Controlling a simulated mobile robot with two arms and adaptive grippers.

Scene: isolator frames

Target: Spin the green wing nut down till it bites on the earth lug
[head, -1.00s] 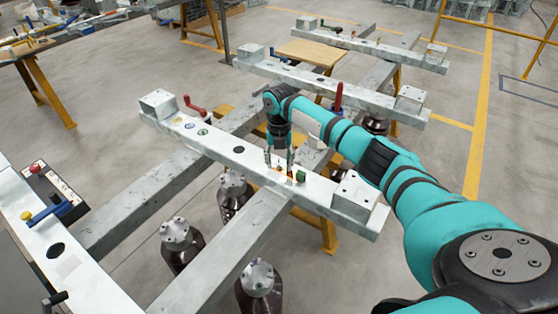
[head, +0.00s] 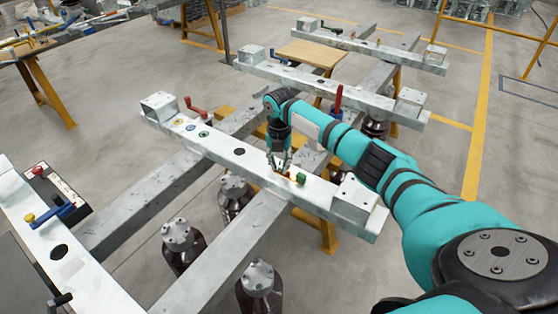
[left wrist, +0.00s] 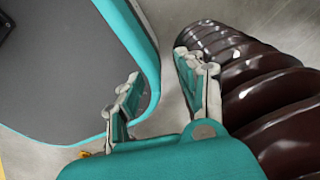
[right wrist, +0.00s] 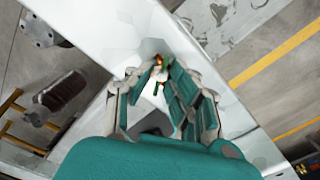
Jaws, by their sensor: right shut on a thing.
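My right gripper (head: 279,171) is low over the near galvanized beam (head: 230,155), with its fingers drawn together. In the right wrist view its fingertips (right wrist: 162,92) close around a small green piece, the green wing nut (right wrist: 163,87), largely hidden by the fingers. Copper-coloured metal, apparently the earth lug (right wrist: 158,61), shows beside the fingertips. Whether the nut touches the lug cannot be seen. My left gripper (left wrist: 157,80) is open and empty in the left wrist view, beside a brown ribbed insulator (left wrist: 275,95).
A green block (head: 301,178) sits on the beam just right of my right gripper. A red-handled crank (head: 197,108) and coloured discs are further left. Brown insulators (head: 182,245) hang below. Another beam (head: 320,85) lies behind.

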